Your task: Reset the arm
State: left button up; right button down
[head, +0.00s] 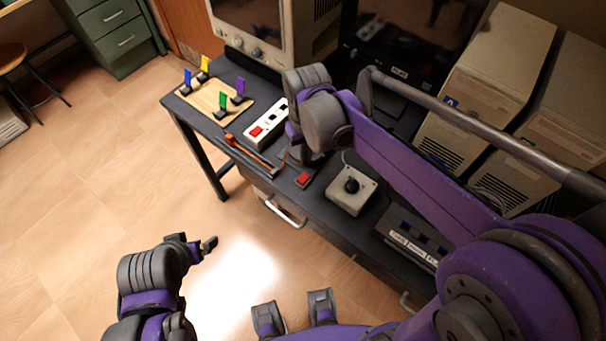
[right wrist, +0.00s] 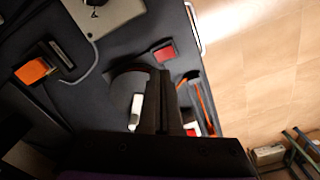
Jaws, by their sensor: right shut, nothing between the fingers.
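My right arm (head: 415,165) reaches in from the right over the dark desk. My right gripper (head: 291,156) hangs low over the desk beside the white power strip, partly hidden by its wrist. In the right wrist view its fingers (right wrist: 166,110) are together with nothing between them. I cannot tell whether the fingertips touch the desk. My left gripper (head: 203,245) is over open floor at the lower left, clear of the desk. Its fingers are seen edge-on, so its opening is unclear.
The desk (head: 232,135) carries a wooden board (head: 205,100) with coloured clips, a power strip (head: 262,130), an orange-handled tool (head: 250,153), a red button (head: 303,179) and a joystick box (head: 352,190). Monitors and beige computer towers (head: 490,85) stand behind.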

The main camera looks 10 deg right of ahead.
jog(key=shift+s+d, duration=0.1)
jog(key=s+d+t+p, duration=0.1)
jog(key=s+d+t, duration=0.1)
jog(key=s, duration=0.5)
jog(key=s+d+m+t+p, duration=0.1)
jog(key=s+d+t, duration=0.2)
jog(key=s, duration=0.4)
jog(key=shift+d+r+m+p, duration=0.3)
jog(key=shift+d+r+p, duration=0.1)
jog(key=shift+d, duration=0.35)
